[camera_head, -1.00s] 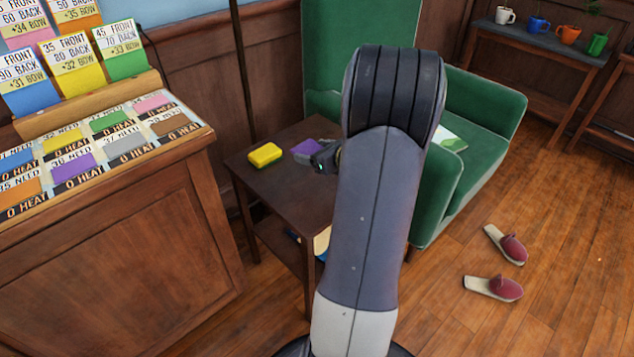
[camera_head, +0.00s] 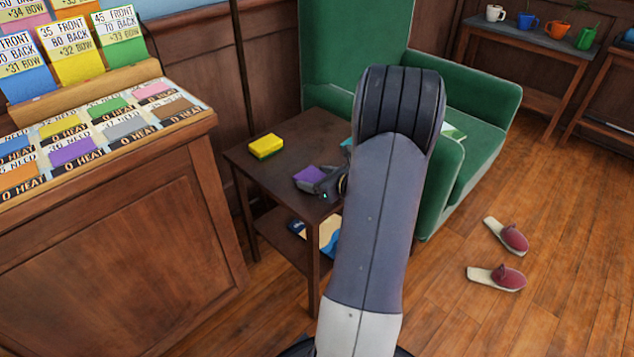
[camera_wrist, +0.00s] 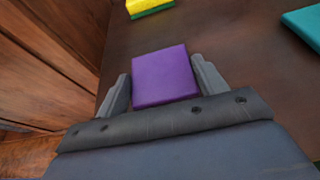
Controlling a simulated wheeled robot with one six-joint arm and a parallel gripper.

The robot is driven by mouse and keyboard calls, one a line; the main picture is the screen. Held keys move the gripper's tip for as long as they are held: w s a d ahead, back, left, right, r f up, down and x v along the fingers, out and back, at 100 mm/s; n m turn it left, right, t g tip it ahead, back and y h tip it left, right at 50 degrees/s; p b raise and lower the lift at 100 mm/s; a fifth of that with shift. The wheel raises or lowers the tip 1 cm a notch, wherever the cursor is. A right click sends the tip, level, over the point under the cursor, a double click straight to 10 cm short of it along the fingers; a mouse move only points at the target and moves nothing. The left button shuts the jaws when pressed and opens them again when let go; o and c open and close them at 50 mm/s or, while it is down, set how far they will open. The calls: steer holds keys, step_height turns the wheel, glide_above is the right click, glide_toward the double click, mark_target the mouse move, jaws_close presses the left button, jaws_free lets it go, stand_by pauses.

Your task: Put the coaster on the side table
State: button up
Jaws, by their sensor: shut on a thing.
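A purple square coaster (camera_head: 308,174) is held at one edge between the two fingers of my gripper (camera_head: 316,182). In the wrist view the coaster (camera_wrist: 164,76) lies flat between the fingertips of my gripper (camera_wrist: 162,84), with most of it showing. The side table (camera_head: 262,174) is dark wood with a lower shelf. The coaster is over the tabletop, near its front right part. I cannot tell whether it touches the top. The tabletop (camera_wrist: 225,50) fills much of the wrist view. My arm hides the table's right side.
A yellow and green sponge (camera_head: 266,146) lies on the tabletop, with a teal item (camera_wrist: 304,26) at the right. A blue and tan item (camera_head: 328,238) is on the lower shelf. A green armchair (camera_head: 480,105) stands behind; slippers (camera_head: 498,277) lie on the floor. Bare tabletop surrounds the coaster.

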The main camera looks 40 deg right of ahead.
steer(key=shift+f, duration=0.15)
steer(key=shift+f, duration=0.15)
steer(key=o, duration=1)
steer(key=shift+o, duration=0.2)
steer(key=shift+r, duration=0.3)
steer(key=a+p+v, duration=0.1)
steer(key=p+v, duration=0.2)
steer(key=v, duration=0.9)
steer(key=shift+d+f, duration=0.15)
steer(key=shift+d, duration=0.3)
